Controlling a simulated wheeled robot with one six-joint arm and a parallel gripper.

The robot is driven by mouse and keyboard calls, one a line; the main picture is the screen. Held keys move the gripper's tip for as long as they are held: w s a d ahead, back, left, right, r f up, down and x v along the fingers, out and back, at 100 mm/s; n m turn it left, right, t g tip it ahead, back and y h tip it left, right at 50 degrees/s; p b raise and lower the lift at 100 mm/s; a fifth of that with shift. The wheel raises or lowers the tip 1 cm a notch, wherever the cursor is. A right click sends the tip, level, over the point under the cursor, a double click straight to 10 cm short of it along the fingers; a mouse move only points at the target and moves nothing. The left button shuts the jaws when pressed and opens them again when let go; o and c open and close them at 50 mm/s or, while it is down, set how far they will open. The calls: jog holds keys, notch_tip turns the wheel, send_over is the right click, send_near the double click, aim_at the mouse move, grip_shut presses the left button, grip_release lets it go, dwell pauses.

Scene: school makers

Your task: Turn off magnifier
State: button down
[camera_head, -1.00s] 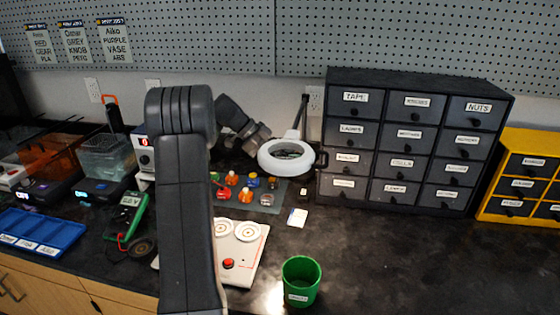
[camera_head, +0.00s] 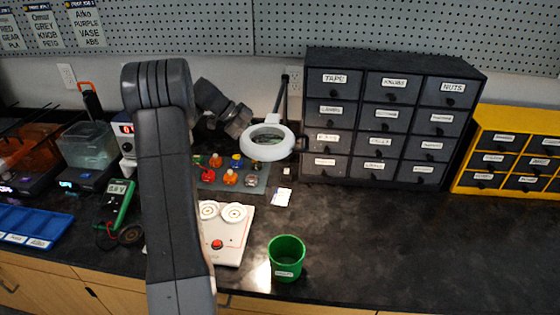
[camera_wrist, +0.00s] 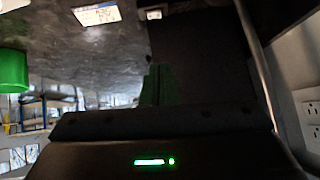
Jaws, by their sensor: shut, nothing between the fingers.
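The magnifier (camera_head: 267,142) is a white ring-shaped head on a dark arm, above the back of the bench and left of the black drawer cabinet. I cannot tell whether its ring is lit. A small dark block with a white label (camera_head: 287,173) lies below it; a similar label shows in the wrist view (camera_wrist: 152,14). My arm reaches up and over the bench, its wrist just left of the magnifier; the fingertips are hidden in the head view. In the wrist view my gripper (camera_wrist: 158,72) is shut and empty, in front of a dark surface.
The black drawer cabinet (camera_head: 390,119) stands right of the magnifier, with a yellow cabinet (camera_head: 476,152) beyond. A mat (camera_head: 262,184) with several coloured parts, a card (camera_head: 281,197), a white board (camera_head: 230,252) and a green cup (camera_head: 287,258) lie in front. The right bench is clear.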

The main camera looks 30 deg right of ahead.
jog(key=p, duration=0.1)
send_over(287, 171)
jog(key=w+a, duration=0.1)
jog(key=a, duration=0.1)
notch_tip(287, 171, down, 7)
jog(key=f, duration=0.2)
jog(key=f+p, duration=0.1)
jog(key=shift+w+d, duration=0.25)
jog(key=shift+w, duration=0.05)
jog(key=shift+f, duration=0.5)
jog(key=shift+f, duration=0.1)
